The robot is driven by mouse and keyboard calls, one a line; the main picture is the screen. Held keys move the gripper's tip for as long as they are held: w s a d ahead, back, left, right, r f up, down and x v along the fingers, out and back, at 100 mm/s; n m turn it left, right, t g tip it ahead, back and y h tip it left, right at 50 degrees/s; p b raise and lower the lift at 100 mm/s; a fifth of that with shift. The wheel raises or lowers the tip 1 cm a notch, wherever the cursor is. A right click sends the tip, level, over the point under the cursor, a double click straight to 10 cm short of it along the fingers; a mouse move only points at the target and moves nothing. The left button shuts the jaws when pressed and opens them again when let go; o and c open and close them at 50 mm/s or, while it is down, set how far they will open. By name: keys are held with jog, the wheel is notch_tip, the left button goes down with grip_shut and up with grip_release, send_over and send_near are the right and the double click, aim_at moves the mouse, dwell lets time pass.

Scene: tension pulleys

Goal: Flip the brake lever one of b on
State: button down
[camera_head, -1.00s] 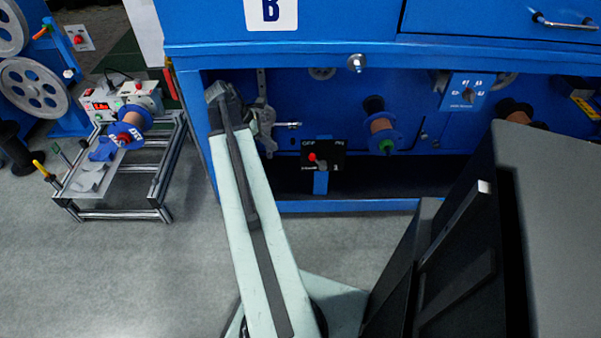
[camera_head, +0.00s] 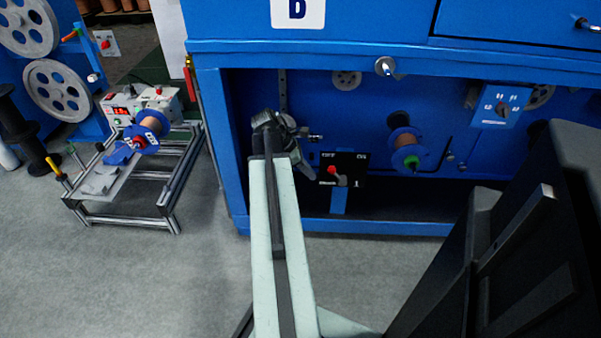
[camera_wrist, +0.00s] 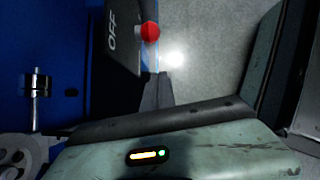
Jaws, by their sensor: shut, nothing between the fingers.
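The brake lever (camera_head: 332,170) has a red knob and stands on a small black panel (camera_head: 347,181) marked OFF at its left, low in the open bay of the blue machine under the B sign (camera_head: 297,11). The knob points to the left, OFF side. In the wrist view the red knob (camera_wrist: 150,32) shows beside the panel's OFF lettering (camera_wrist: 112,32). My gripper (camera_head: 311,172) is shut and empty, just left of the knob in the head view. In the wrist view its dark tips (camera_wrist: 154,90) point toward the knob, with a gap between. Any contact is hidden in the head view.
A copper spool (camera_head: 405,145) on blue flanges and a rotary switch box (camera_head: 501,105) are right of the panel. A metal fitting (camera_wrist: 36,98) is close to my wrist. A low metal frame (camera_head: 130,175) stands at left. Floor in front is clear.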

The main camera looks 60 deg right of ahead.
aim_at(337, 175)
jog(key=s+d+r, duration=0.1)
jog(key=s, duration=0.1)
jog(key=shift+s+d+r+p, duration=0.35)
jog(key=shift+s+d+p, duration=0.05)
